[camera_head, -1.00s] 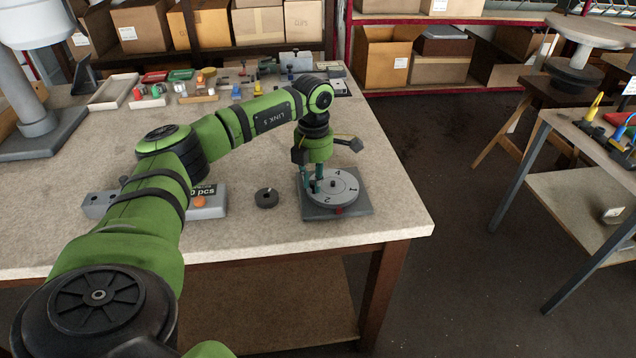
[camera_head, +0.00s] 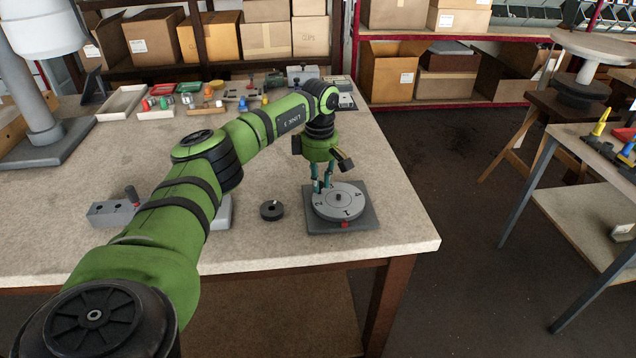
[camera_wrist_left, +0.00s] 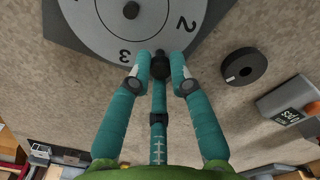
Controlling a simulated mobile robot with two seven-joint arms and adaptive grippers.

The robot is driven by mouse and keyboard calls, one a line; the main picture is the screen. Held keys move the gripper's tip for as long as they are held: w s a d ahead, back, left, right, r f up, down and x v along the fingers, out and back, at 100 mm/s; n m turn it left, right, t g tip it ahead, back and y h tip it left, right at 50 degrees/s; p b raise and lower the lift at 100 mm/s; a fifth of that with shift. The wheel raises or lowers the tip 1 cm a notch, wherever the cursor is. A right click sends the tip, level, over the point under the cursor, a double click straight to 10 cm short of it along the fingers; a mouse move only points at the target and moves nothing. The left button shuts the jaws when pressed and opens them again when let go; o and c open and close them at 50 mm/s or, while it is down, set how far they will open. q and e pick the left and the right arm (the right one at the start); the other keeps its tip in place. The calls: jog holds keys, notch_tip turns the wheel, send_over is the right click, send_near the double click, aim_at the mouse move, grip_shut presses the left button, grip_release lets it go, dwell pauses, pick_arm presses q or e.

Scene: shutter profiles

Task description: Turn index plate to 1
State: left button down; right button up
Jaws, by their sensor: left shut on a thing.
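The index plate (camera_head: 350,202) is a round grey disc with numbers on its top and a dark central knob, on a square dark grey base (camera_head: 368,218). In the head view the 1 is at the front, close to the red mark (camera_head: 345,225) on the base. The 2 is on the left and the 4 on the right. My right gripper is not in view.
A black ring-shaped piece (camera_head: 271,210) lies on the table left of the base. A grey box (camera_wrist_left: 292,105) with a small display stands farther off, partly behind my arm in the head view. The table's front edge is close in front of the base.

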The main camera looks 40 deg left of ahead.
pick_arm(q)
jog(key=shift+w+a+m, duration=0.15)
jog(key=shift+w+m, duration=0.4)
jog(key=shift+m, duration=0.65)
jog(key=shift+r, duration=0.1)
jog(key=c, duration=1.1)
grip_release()
notch_tip(320, 180, up, 12)
jog(key=shift+f, duration=0.1)
